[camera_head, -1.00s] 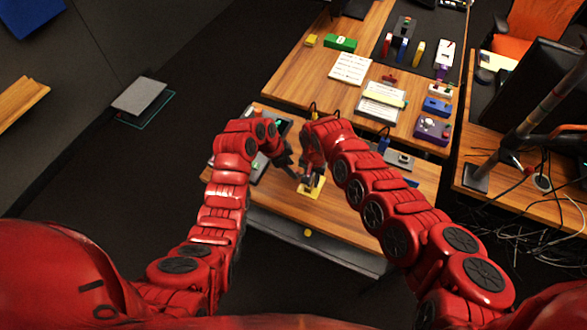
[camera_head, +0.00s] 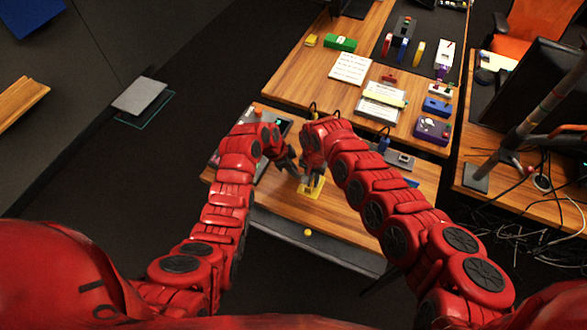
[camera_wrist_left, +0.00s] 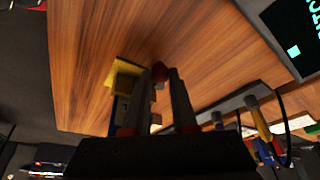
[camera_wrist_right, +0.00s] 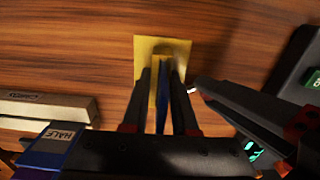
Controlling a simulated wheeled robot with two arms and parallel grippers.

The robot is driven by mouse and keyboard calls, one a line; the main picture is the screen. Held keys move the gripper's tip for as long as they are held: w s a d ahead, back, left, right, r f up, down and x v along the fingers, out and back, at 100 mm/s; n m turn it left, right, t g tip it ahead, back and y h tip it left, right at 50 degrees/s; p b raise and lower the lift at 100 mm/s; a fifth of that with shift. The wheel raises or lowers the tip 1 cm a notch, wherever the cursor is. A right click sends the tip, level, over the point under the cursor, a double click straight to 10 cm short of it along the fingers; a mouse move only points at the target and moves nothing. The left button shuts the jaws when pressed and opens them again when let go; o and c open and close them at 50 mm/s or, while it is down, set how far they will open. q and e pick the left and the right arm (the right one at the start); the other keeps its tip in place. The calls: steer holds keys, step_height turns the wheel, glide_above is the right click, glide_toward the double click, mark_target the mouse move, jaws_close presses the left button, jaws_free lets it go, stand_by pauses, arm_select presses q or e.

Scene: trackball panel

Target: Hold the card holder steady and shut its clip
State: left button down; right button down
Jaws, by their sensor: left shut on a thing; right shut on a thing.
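The card holder (camera_head: 312,190) stands on the front desk, with a flat yellow base and a narrow upright yellow and blue part. It shows close up in the right wrist view (camera_wrist_right: 165,48) and partly in the left wrist view (camera_wrist_left: 121,76). My right gripper (camera_wrist_right: 160,92) is shut on the upright part, from above. I cannot tell whether this piece is the clip. My arms hide much of the holder in the head view.
A beige bar (camera_wrist_right: 45,106) and a blue block labelled HALE (camera_wrist_right: 50,145) lie near my right gripper. A dark device with a screen (camera_wrist_left: 297,30) is on the desk near my left arm. Bare wood surrounds the holder's base; the desk's front edge is close.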

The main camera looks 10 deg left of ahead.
arm_select(q)
steer(key=shift+s+d+n, duration=0.1)
steer(key=shift+s+n, duration=0.2)
steer(key=shift+n, duration=0.4)
steer(key=c, duration=0.7)
jaws_free()
steer(key=shift+r, duration=0.1)
steer(key=v, duration=1.1)
steer(key=shift+s+r, duration=0.3)
steer(key=shift+r, duration=0.05)
steer(key=shift+c, duration=0.3)
